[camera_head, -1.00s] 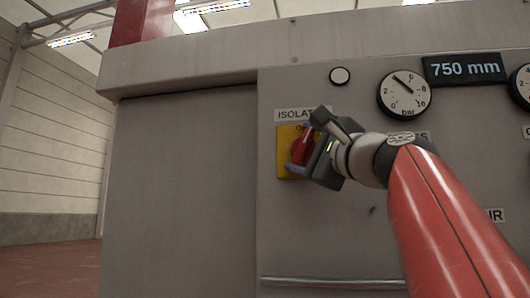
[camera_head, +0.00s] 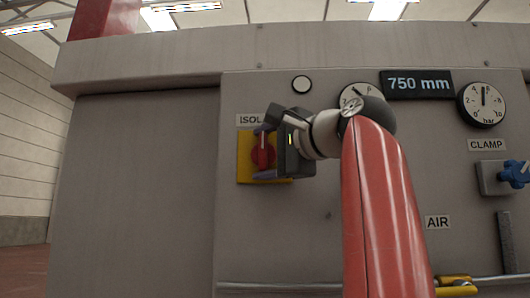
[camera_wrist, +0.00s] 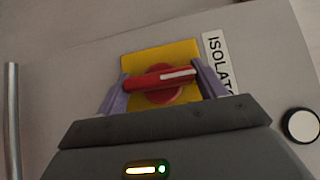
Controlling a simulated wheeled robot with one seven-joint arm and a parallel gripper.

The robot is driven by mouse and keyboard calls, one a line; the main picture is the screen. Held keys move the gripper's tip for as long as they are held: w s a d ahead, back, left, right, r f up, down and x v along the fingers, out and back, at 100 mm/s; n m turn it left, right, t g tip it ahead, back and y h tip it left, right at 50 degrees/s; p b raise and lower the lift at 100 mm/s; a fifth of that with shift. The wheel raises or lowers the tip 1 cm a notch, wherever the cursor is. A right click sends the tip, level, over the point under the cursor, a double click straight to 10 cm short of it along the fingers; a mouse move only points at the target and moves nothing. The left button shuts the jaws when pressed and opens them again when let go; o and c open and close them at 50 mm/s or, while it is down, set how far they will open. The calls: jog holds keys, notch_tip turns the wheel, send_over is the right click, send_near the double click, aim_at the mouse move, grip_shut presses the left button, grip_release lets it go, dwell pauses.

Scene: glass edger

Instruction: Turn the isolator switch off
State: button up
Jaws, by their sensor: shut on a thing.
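The isolator switch is a red rotary handle (camera_head: 262,153) on a yellow square plate (camera_head: 244,172), below the partly covered ISOLATOR label (camera_head: 250,120). My gripper (camera_head: 265,154) is at the switch, its purple fingertips above and below the handle. In the wrist view, the red handle (camera_wrist: 152,79) lies between the two fingers, which reach its two ends; the yellow plate (camera_wrist: 150,58) is behind. The handle stands about upright on the panel, its white mark at the upper end. No position lettering on the plate is readable.
The grey panel holds a round white button (camera_head: 301,84), a 750 mm display (camera_head: 417,84), a gauge (camera_head: 483,104), a blue clamp knob (camera_head: 515,174) and yellow parts (camera_head: 456,281) at the lower right. A rail (camera_head: 265,284) runs along the bottom. Left of the switch is bare panel.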

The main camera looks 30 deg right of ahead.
jog(key=shift+s+a, duration=0.1)
dwell(0.5)
jog(key=o, duration=0.8)
jog(key=shift+o, duration=0.7)
jog(key=s+d, duration=0.1)
jog(key=s, duration=0.6)
jog(key=shift+s+d, duration=0.3)
jog(key=shift+s, duration=0.05)
